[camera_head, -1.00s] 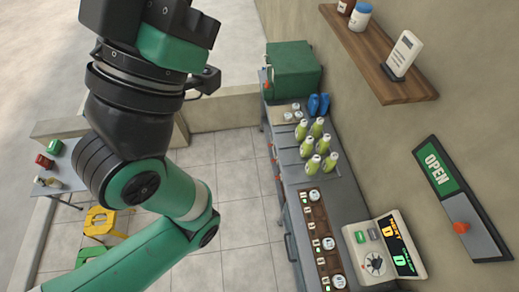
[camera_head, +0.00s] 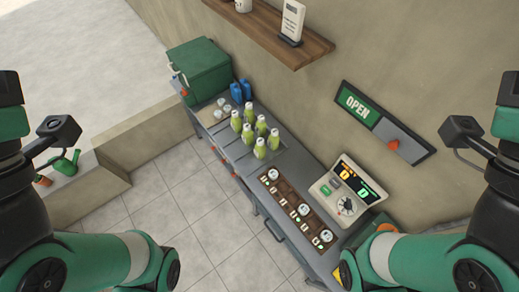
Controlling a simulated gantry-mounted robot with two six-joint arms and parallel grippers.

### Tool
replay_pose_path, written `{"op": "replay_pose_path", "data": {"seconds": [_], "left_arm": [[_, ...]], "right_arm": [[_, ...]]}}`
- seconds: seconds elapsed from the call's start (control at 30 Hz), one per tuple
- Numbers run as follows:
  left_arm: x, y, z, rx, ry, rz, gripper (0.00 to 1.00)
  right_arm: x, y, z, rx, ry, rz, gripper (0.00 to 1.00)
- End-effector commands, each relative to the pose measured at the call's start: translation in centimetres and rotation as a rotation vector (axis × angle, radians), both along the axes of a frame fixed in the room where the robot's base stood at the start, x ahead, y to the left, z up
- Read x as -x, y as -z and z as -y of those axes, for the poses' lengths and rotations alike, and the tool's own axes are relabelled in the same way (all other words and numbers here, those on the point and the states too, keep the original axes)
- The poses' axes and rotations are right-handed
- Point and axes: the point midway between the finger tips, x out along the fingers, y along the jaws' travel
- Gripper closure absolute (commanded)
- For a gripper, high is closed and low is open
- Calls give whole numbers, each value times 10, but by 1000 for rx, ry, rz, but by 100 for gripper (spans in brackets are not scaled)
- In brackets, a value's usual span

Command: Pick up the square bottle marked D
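Several bottles with pale green contents and light caps (camera_head: 260,148) stand in a group on the grey counter (camera_head: 236,153). I cannot make out from here which is square or any letter D on them. A tilted display panel (camera_head: 348,188) to their right shows lit D characters, one orange and one green. My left arm comes in at the left edge and my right arm at the right edge, both well apart from the bottles. The fingers of both grippers are outside the picture.
Behind the bottles are blue containers (camera_head: 236,93) and a green box (camera_head: 200,70). A wooden shelf (camera_head: 270,37) and an OPEN sign (camera_head: 361,106) are on the wall. The tiled floor (camera_head: 185,205) is clear.

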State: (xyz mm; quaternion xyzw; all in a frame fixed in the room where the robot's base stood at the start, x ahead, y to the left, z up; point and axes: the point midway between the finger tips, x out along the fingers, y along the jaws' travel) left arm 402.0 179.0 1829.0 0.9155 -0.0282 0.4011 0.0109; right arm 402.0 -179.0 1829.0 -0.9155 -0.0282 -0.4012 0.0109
Motion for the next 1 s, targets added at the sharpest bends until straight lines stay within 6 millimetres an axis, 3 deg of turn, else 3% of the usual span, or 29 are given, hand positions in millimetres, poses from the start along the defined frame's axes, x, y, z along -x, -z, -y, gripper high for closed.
{"op": "replay_pose_path", "data": {"seconds": [0.17,0.7,1.0], "left_arm": [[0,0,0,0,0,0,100],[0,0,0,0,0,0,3],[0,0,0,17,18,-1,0]], "right_arm": [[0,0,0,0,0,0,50],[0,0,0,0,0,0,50],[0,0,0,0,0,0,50]]}}
